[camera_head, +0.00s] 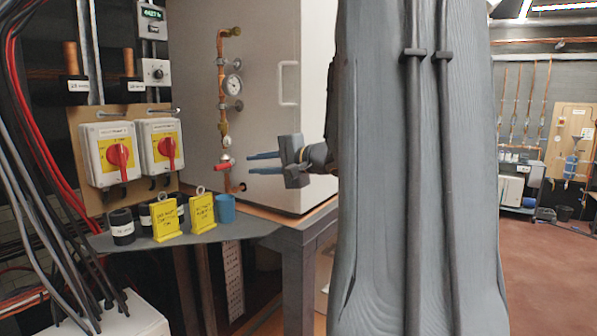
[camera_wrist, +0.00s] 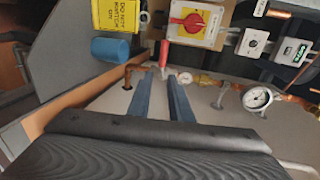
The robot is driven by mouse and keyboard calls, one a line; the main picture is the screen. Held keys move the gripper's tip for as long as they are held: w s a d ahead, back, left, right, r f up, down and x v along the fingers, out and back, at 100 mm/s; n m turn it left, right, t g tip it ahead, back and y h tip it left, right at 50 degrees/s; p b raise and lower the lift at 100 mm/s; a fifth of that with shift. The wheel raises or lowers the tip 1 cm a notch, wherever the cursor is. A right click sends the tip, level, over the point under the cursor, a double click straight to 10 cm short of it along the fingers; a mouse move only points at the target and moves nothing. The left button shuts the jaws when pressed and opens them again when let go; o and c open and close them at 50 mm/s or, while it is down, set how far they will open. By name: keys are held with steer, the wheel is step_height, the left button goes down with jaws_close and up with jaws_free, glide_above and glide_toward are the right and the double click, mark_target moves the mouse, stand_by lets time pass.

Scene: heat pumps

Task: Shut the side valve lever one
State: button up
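The side valve lever (camera_head: 222,167) is a small red handle low on a vertical copper pipe (camera_head: 222,100) on the side of the white cabinet (camera_head: 265,120). In the head view it points left, close to level. My gripper (camera_head: 249,164) is to the right of it, with two blue fingers apart and nothing seen between them. In the wrist view the red lever (camera_wrist: 164,52) shows just beyond the fingertips of my gripper (camera_wrist: 161,77), roughly in line with the gap. I cannot tell whether they touch.
Two red rotary switches (camera_head: 120,155) (camera_head: 167,147) are on the board at left. Two yellow tags (camera_head: 167,219) (camera_head: 202,213), a blue cup (camera_head: 225,208) and black cylinders (camera_head: 121,226) stand on the grey shelf (camera_head: 250,231) below. A pressure gauge (camera_head: 233,86) is higher on the pipe.

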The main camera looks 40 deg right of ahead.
steer(key=f+v, duration=0.3)
steer(key=v, duration=1.3)
steer(key=shift+s, duration=0.35)
steer(key=shift+w, duration=0.1)
